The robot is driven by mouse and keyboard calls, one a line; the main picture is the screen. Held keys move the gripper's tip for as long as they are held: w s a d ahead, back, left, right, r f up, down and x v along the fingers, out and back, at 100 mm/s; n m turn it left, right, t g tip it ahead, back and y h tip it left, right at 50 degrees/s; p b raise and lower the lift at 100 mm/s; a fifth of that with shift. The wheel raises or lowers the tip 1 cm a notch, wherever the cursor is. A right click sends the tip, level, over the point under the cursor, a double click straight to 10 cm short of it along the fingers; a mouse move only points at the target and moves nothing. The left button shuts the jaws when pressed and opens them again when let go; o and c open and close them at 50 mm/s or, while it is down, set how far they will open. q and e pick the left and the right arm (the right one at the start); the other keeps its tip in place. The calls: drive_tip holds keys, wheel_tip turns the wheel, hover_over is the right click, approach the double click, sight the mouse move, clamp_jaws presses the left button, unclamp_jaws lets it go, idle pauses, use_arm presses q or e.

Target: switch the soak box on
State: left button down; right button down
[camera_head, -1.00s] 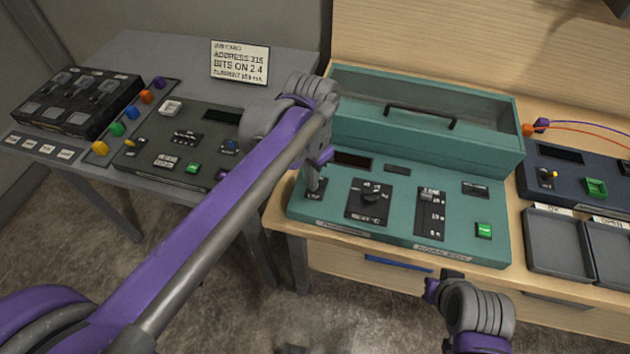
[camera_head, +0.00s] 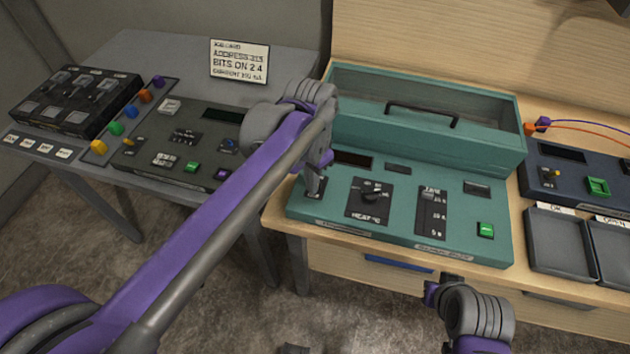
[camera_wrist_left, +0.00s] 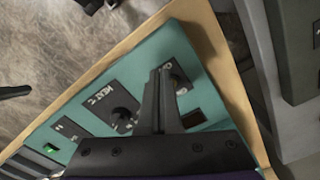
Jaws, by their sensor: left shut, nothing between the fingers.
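The soak box (camera_head: 405,225) is a teal console with a glass-lidded bin behind its sloped panel, in the middle of the head view. A small black switch plate (camera_head: 309,195) sits at its left end; it also shows in the left wrist view (camera_wrist_left: 192,119). My left gripper (camera_head: 314,190) is shut and empty, its tips down at this plate. In the wrist view the fingers (camera_wrist_left: 161,74) cover part of the plate, so the lever's position and any contact are unclear. The box's display (camera_head: 352,158) looks dark. My right gripper (camera_head: 432,290) is in front of the bench, its jaws unclear.
A heater knob (camera_head: 370,194), a slider (camera_head: 431,212) and a green button (camera_head: 485,230) are on the same panel. A grey console (camera_head: 180,150) stands on the left table. A navy unit (camera_head: 570,180) and dark trays (camera_head: 558,242) lie to the right.

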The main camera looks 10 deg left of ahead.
use_arm(q)
drive_tip(key=shift+f+b, duration=0.35)
drive_tip(key=shift+f, duration=0.35)
drive_tip(key=shift+w, duration=0.15)
drive_tip(key=shift+w, duration=1.15)
